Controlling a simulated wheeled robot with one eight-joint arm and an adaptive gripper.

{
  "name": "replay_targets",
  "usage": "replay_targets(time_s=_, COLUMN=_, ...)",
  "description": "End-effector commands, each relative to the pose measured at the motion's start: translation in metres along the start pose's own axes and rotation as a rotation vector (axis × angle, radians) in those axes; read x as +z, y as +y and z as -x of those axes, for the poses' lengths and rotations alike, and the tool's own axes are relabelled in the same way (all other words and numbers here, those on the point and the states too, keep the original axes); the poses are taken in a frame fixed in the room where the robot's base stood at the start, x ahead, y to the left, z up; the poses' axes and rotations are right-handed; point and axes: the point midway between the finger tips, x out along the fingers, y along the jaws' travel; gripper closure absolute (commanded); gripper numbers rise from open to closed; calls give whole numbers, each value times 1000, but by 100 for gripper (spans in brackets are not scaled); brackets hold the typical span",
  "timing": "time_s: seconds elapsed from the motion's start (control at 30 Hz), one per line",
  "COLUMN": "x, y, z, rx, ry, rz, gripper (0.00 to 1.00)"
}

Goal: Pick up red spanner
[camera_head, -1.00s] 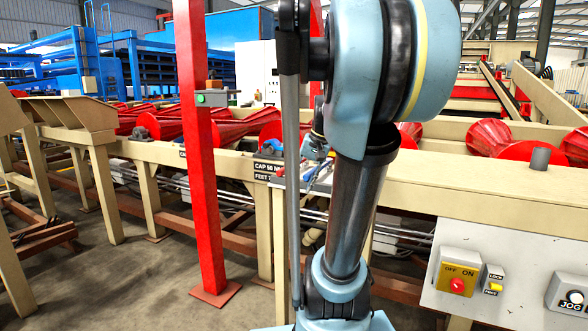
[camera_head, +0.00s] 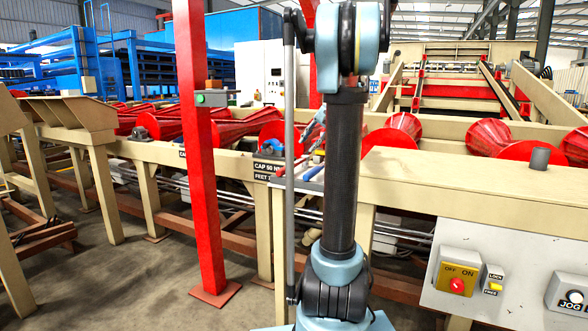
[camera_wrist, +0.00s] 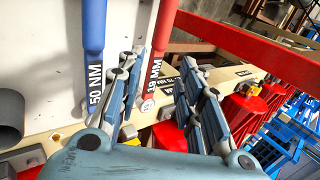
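The red spanner (camera_wrist: 166,28) shows in the wrist view as a red shaft with a dark "19 MM" label, lying along a pale surface. My gripper (camera_wrist: 163,76) has its two blue-grey fingers spread, one on each side of the labelled part of the red spanner in the picture. I cannot tell how far above it they are. A blue spanner (camera_wrist: 94,25) labelled "50 NM" lies to the left, close to the left finger.
A red post (camera_head: 203,170) stands left of my arm. A control panel (camera_head: 490,270) is on the bench front. Red rollers (camera_head: 490,137) lie behind.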

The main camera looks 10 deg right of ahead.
Motion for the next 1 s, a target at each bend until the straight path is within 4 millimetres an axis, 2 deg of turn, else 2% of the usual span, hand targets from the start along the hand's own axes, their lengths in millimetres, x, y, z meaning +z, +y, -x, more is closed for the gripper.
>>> replay_targets(time_s=0.03, x=0, y=-1, z=-11, rx=0, ry=-1, rz=3, gripper=66)
replay_targets(time_s=0.4, x=1, y=0, z=-75, rx=1, ry=-2, rz=3, gripper=66)
replay_targets(time_s=0.57, x=1, y=0, z=-92, rx=1, ry=-1, rz=3, gripper=66)
replay_targets(time_s=0.83, x=2, y=0, z=-104, rx=1, ry=-1, rz=3, gripper=66)
replay_targets(time_s=1.0, x=6, y=0, z=-126, rx=1, ry=-2, rz=4, gripper=66)
